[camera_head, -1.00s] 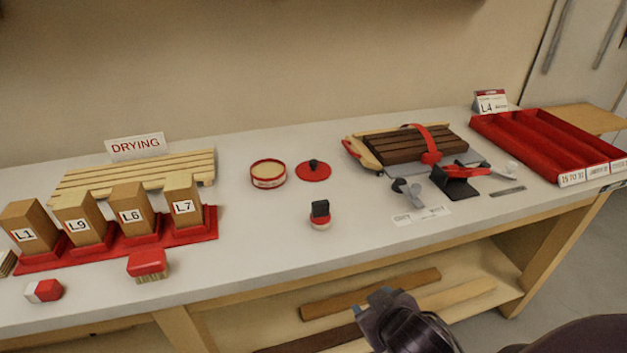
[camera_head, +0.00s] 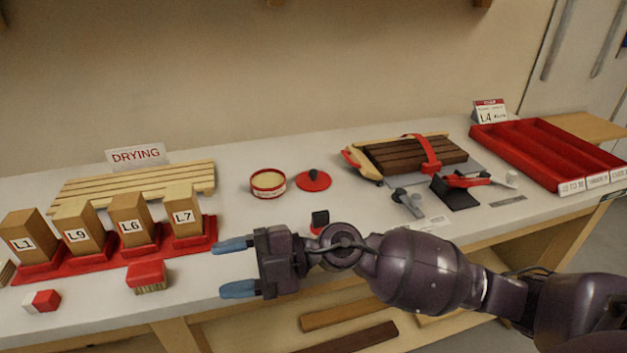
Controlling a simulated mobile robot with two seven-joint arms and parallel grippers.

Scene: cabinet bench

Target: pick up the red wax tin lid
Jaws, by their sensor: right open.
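The red wax tin lid (camera_head: 313,181) is a flat red disc with a dark knob, lying on the bench. The open wax tin (camera_head: 268,184), red with a pale filling, stands just left of it, apart from the lid. My right gripper (camera_head: 236,267) reaches in from the right over the bench's front edge. Its blue-tipped fingers are spread, point left and hold nothing. It is nearer the front than the lid, below and left of it in the picture. My left gripper is not in view.
A small black-topped applicator (camera_head: 320,219) is partly hidden behind my right arm. Labelled wooden blocks (camera_head: 131,220) in a red rack and a red brush (camera_head: 147,277) are at left. A clamped wooden piece (camera_head: 415,153) and red tray (camera_head: 550,150) are at right.

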